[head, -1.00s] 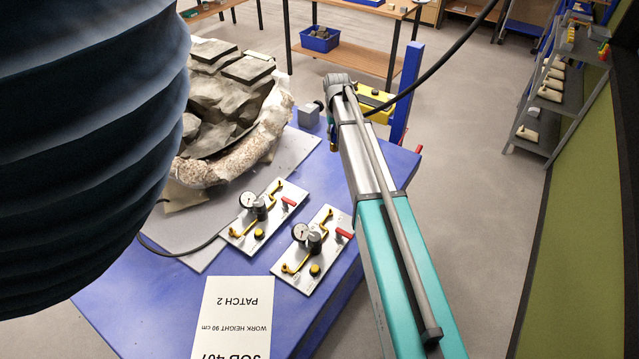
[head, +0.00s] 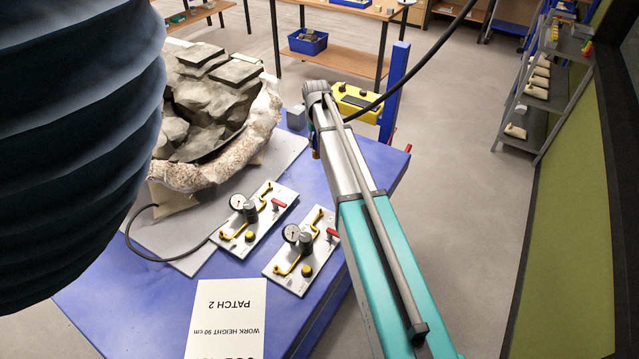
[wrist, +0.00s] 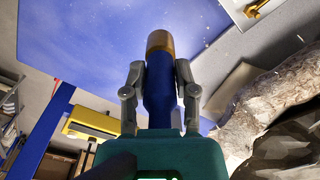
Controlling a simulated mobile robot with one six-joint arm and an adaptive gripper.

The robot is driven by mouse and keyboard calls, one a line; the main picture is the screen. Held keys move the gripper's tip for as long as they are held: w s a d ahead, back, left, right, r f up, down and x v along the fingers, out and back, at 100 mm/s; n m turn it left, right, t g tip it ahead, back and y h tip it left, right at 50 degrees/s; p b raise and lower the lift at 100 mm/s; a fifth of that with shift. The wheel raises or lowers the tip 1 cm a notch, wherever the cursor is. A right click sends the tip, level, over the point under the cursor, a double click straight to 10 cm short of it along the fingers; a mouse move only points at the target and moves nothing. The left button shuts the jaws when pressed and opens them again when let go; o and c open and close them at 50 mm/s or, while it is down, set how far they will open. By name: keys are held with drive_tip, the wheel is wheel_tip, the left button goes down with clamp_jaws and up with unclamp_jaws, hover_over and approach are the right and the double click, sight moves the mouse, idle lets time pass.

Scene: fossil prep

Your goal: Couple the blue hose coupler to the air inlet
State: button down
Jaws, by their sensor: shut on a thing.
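The blue hose coupler (wrist: 158,95) with its brass tip (wrist: 160,42) stands between the fingers of my gripper (wrist: 160,78) in the wrist view. The fingers are shut on its blue body, and the tip points away over the blue table top. In the head view my arm's far end is over the table's back right part and mostly hides the coupler. Two metal panels (head: 234,236) (head: 275,268) lie on the table, each with a gauge, yellow pipe, and red handle. I cannot tell which fitting is the air inlet. A panel corner also shows in the wrist view (wrist: 236,12).
A large fossil block (head: 215,175) sits on a grey board (head: 180,240), left of my arm. A ribbed dark duct (head: 70,150) fills the left. A paper sign (head: 228,315) lies at the front. A grey block (head: 296,117) and yellow case (head: 358,103) are near the arm's end.

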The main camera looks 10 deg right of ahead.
drive_tip(key=n+b, duration=0.2)
drive_tip(key=b, duration=0.2)
hover_over(321, 210)
wheel_tip(321, 210, down, 4)
drive_tip(key=shift+f, duration=0.2)
wheel_tip(321, 210, down, 6)
drive_tip(key=b, duration=0.5)
drive_tip(key=shift+r+b, duration=0.2)
drive_tip(key=shift+b, duration=0.1)
drive_tip(key=shift+f, duration=0.1)
idle(0.8)
drive_tip(key=shift+f+b, duration=1.35)
drive_tip(key=shift+b, duration=0.15)
drive_tip(key=shift+w, duration=0.15)
idle(0.4)
